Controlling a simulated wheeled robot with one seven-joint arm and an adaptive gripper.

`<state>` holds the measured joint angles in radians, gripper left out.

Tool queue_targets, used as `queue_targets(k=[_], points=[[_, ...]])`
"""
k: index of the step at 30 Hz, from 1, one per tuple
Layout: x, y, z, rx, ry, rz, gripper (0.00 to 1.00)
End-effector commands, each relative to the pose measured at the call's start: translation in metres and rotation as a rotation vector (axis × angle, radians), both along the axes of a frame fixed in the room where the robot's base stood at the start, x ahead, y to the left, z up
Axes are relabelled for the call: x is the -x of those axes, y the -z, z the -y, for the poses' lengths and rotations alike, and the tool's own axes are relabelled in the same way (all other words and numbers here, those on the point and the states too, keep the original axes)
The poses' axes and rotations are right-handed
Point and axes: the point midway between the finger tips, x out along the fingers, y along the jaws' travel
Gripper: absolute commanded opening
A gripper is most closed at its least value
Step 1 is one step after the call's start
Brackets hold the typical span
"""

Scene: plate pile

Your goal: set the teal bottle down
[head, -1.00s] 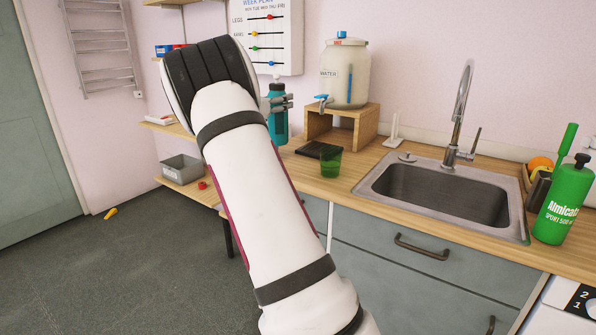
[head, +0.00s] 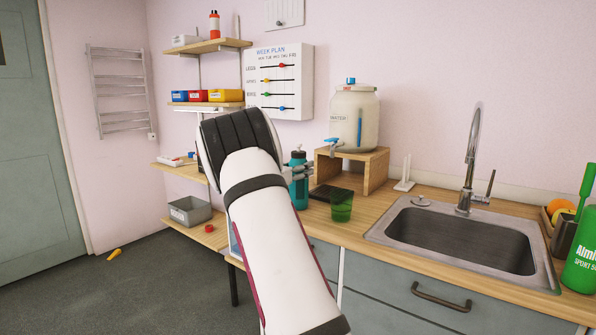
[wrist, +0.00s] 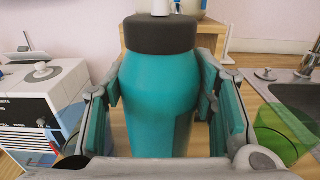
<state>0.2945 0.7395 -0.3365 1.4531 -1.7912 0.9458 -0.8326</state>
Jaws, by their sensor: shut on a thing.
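The teal bottle (head: 300,190), with a dark cap, is upright at the left end of the wooden counter (head: 325,229) in the head view. My gripper (head: 299,172) is shut around its upper body, partly hidden behind my own arm. In the wrist view the bottle (wrist: 158,100) fills the middle, with teal-padded fingers of my gripper (wrist: 160,95) on both sides. The bottle's base is hidden in the wrist view. I cannot tell from the head view whether the base touches the counter.
A green cup (head: 341,205) stands just right of the bottle, also in the wrist view (wrist: 285,132). A dark flat item (head: 322,192) lies behind it. A wooden stand (head: 375,172) holds the water jar (head: 354,118). The sink (head: 465,237) is farther right.

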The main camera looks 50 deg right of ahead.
Motion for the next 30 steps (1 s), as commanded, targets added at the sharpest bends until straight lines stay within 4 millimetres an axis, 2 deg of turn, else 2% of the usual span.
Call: queue_targets(k=[11,12,14,25,30], points=[[0.0,0.004,0.0,0.0,0.0,0.0,0.19],[0.0,0.004,0.0,-0.001,0.0,0.0,0.61],[0.0,0.003,0.0,-0.001,0.0,0.0,0.72],[0.0,-0.001,0.0,0.0,0.0,0.001,0.72],[0.0,0.0,-0.022,-0.002,-0.004,0.0,0.72]])
